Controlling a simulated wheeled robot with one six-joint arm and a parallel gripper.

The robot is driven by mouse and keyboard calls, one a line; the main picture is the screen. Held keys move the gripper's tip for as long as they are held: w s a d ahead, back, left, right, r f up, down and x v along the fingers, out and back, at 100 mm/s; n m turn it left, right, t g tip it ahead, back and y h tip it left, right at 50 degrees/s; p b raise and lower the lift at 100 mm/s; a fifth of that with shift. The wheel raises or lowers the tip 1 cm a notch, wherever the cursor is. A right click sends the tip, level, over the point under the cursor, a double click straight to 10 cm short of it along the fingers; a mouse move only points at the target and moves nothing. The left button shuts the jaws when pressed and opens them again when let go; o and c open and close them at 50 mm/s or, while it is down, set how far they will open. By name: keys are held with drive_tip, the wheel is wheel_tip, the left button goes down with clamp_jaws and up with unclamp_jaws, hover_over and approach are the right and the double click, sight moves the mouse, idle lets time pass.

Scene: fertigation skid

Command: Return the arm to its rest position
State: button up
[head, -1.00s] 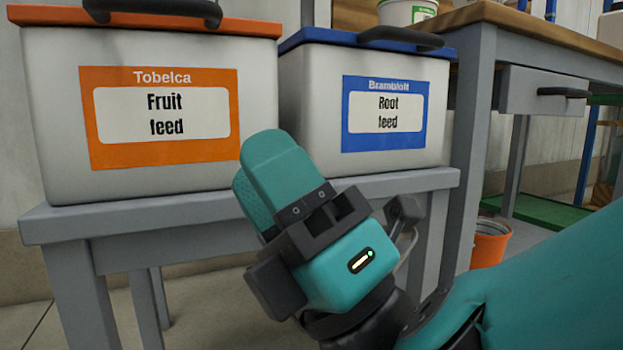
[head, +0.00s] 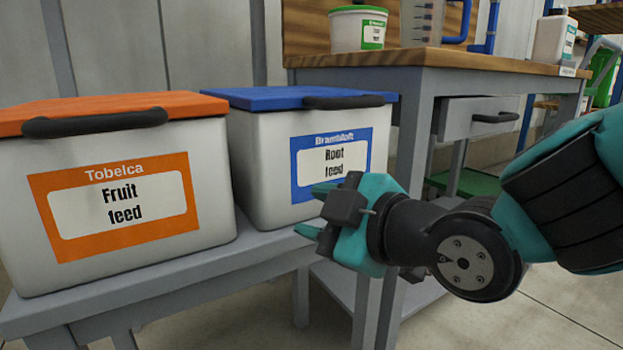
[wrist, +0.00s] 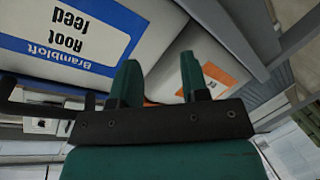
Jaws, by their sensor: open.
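My gripper (head: 312,210) is in front of the blue-lidded bin in the head view, with its fingers pointing left and nothing between them. In the wrist view its two teal fingers (wrist: 160,85) stand apart and empty. My arm reaches in from the right edge of the head view, bent at a dark joint. The gripper hides the lower right part of the root feed bin (head: 262,165). I cannot tell how far it is from that bin.
The fruit feed bin (head: 215,185) with an orange lid stands left on a low grey bench (head: 190,292). A wood-topped table (head: 440,62) with a drawer (head: 470,118) stands behind at right, bearing a green-labelled tub (head: 358,30) and a white jug (head: 552,40). Floor shows at lower right.

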drive_tip(key=s+d+r+m+g+h+p, duration=0.3)
drive_tip(key=s+d+r+m+g+p, duration=0.1)
drive_tip(key=s+d+m+g+p, duration=0.3)
drive_tip(key=s+d+r+m+g+h+p, duration=0.4)
drive_tip(key=s+d+p, duration=0.3)
drive_tip(key=s, duration=0.1)
wheel_tip(320, 180, up, 36)
drive_tip(key=p, duration=3.6)
